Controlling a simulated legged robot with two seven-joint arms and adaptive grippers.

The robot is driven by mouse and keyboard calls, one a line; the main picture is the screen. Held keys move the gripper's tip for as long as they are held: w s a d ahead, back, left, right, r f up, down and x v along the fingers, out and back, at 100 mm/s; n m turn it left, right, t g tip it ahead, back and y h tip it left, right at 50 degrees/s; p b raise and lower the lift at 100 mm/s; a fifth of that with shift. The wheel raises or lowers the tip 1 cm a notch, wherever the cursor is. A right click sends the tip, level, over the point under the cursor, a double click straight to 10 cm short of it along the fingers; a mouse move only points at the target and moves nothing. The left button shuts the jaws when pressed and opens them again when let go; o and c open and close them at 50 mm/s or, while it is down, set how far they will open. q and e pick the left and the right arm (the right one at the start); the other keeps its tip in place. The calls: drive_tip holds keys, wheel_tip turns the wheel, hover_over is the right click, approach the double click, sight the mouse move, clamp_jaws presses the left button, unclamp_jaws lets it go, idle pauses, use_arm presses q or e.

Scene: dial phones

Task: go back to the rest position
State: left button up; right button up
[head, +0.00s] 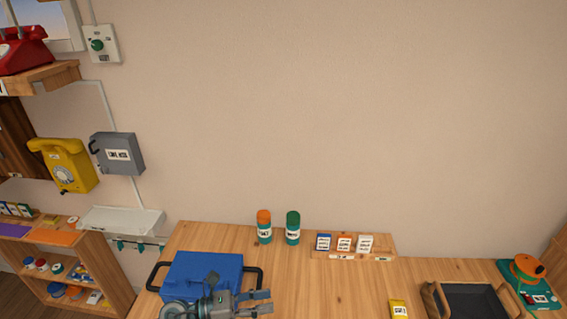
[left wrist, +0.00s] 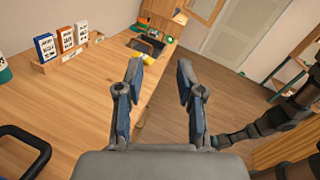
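My left gripper (head: 267,301) is over the front left of the wooden table, beside and partly in front of the blue case (head: 205,272) with dark side handles. In the left wrist view its two fingers (left wrist: 160,72) stand apart with nothing between them. A dark jointed arm, seemingly my right one, comes in from the right edge of that view. Its end is small and partly hidden by the left gripper. No right gripper shows in the head view.
On the table (head: 330,285) are an orange-capped jar (head: 264,228), a green-capped jar (head: 293,229), a card rack (head: 350,256), a yellow packet (head: 399,309), a dark tray (head: 436,295) and a green-orange device (head: 528,282). A yellow phone (head: 66,166) hangs on the wall. The table's middle is mostly clear.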

use_arm(q)
drive_tip(key=w+a+r+n+t+y, duration=0.1)
drive_tip(key=w+a+n+t+y, duration=0.15)
drive_tip(key=n+t, duration=0.75)
drive_tip(key=w+a+r+n+t+y, duration=0.1)
drive_tip(key=a+n+t+y, duration=0.35)
drive_tip(key=n, duration=0.85)
drive_tip(key=s+a+f+n+g+y, duration=0.2)
drive_tip(key=a+f+n+y, duration=0.25)
drive_tip(key=f+n, duration=0.35)
drive_tip(key=s+a+f+n+g+y, duration=0.2)
drive_tip(key=s+a+f+n+y, duration=0.15)
drive_tip(key=f+n+y, duration=0.4)
drive_tip(key=s+f+n+g+h, duration=0.1)
drive_tip(key=s+f+n+g, duration=0.3)
drive_tip(key=s+f+g, duration=0.5)
drive_tip(key=s+f+n+g+h, duration=0.15)
drive_tip(key=s+f+n, duration=0.4)
drive_tip(key=s, duration=0.75)
wheel_tip(320, 180, down, 22)
drive_tip(key=f+m+g, duration=0.1)
drive_tip(key=m+g, duration=0.1)
drive_tip(key=s+a+f, duration=0.2)
drive_tip(key=s+f, duration=1)
drive_tip(key=f, duration=0.4)
drive_tip(key=shift+a+f+g+y, duration=0.2)
drive_tip(key=shift+f+g+y, duration=0.1)
drive_tip(key=shift+f+y, duration=0.1)
use_arm(e)
drive_tip(key=shift+s, duration=0.1)
